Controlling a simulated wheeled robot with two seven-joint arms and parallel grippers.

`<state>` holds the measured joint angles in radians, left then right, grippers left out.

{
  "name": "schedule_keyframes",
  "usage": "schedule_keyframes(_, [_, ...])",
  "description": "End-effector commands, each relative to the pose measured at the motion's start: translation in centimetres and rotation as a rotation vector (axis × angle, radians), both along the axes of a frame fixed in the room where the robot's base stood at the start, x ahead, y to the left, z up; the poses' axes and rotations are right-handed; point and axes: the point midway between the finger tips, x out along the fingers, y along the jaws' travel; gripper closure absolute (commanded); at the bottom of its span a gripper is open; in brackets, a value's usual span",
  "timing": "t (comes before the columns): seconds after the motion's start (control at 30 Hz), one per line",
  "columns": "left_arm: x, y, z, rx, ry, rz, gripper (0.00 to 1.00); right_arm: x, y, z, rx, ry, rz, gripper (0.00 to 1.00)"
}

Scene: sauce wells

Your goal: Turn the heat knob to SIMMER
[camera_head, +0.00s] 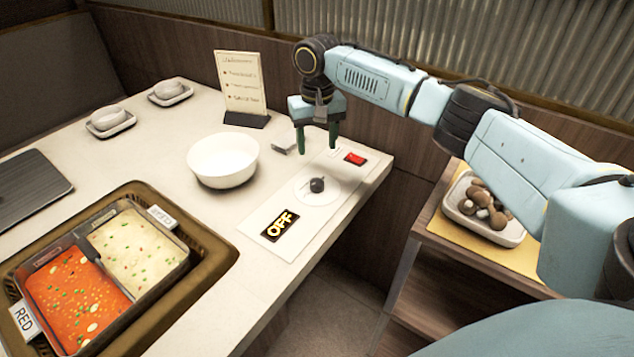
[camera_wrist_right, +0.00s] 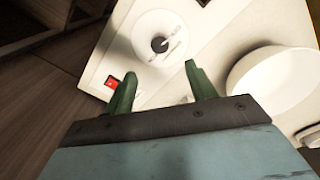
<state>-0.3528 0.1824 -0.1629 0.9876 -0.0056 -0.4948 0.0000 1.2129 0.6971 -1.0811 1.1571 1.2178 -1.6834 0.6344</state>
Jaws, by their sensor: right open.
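The heat knob (camera_head: 317,185) is a small dark knob on a round white dial on the control panel (camera_head: 262,222) at the table's right edge. A display (camera_head: 280,225) on the panel reads OFF in yellow. A red switch (camera_head: 355,158) sits at the panel's far end. My right gripper (camera_head: 317,150) is open and empty, pointing down above the far part of the panel, beyond the knob and apart from it. In the right wrist view the knob (camera_wrist_right: 159,44) lies ahead of the open green fingers (camera_wrist_right: 158,85). The dial's small markings are too small to read. My left gripper is not in view.
A white bowl (camera_head: 222,160) stands left of the panel. A two-part pot of red and pale broth (camera_head: 185,262) sits in the table. A menu stand (camera_head: 240,85) stands behind. A mushroom tray (camera_head: 520,232) is on a side shelf.

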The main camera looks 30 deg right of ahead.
Motion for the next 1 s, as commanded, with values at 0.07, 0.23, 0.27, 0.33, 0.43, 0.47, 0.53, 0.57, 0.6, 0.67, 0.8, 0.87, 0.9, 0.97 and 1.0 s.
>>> schedule_keyframes(0.07, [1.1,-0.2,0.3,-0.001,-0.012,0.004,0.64,-0.1,0.0,-1.8,-0.002,0.004,0.0,0.44])
schedule_keyframes(0.23, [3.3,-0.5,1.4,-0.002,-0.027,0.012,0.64,-0.1,0.0,-5.0,-0.001,0.003,0.0,0.44])
schedule_keyframes(0.27, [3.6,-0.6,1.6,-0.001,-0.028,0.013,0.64,-0.1,0.0,-5.5,-0.001,0.003,0.0,0.44])
schedule_keyframes(0.33, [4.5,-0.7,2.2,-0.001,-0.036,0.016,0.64,-0.1,0.0,-6.7,-0.001,0.004,0.0,0.44])
schedule_keyframes(0.43, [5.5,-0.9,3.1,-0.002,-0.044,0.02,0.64,-0.1,0.0,-8.3,-0.001,0.003,0.0,0.44])
schedule_keyframes(0.47, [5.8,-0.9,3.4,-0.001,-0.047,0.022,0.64,-0.1,0.0,-8.7,-0.001,0.002,0.0,0.44])
schedule_keyframes(0.53, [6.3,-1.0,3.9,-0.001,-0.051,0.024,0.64,-0.1,0.0,-9.6,-0.001,0.002,0.001,0.44])
schedule_keyframes(0.57, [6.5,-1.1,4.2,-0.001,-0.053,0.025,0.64,-0.1,0.0,-9.9,-0.001,0.002,0.001,0.44])
schedule_keyframes(0.6, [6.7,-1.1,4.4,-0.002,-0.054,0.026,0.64,0.0,0.0,-10.2,-0.002,0.001,0.0,0.44])
schedule_keyframes(0.67, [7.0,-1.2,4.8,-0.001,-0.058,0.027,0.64,0.0,0.0,-10.7,-0.001,0.001,0.0,0.44])
schedule_keyframes(0.8, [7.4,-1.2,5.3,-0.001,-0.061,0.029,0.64,-0.1,0.0,-11.3,-0.001,0.001,0.001,0.44])
schedule_keyframes(0.87, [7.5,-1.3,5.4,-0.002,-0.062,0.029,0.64,-0.1,0.0,-11.4,-0.001,0.001,0.001,0.44])
schedule_keyframes(0.9, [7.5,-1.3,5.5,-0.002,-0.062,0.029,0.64,0.0,0.0,-11.4,-0.001,0.001,0.001,0.44])
schedule_keyframes(0.97, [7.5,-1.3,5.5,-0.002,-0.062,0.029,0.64,0.0,0.0,-11.4,-0.001,0.001,0.001,0.44])
schedule_keyframes(1.0, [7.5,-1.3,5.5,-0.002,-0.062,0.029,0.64,0.0,0.0,-11.4,-0.001,0.001,0.001,0.44])
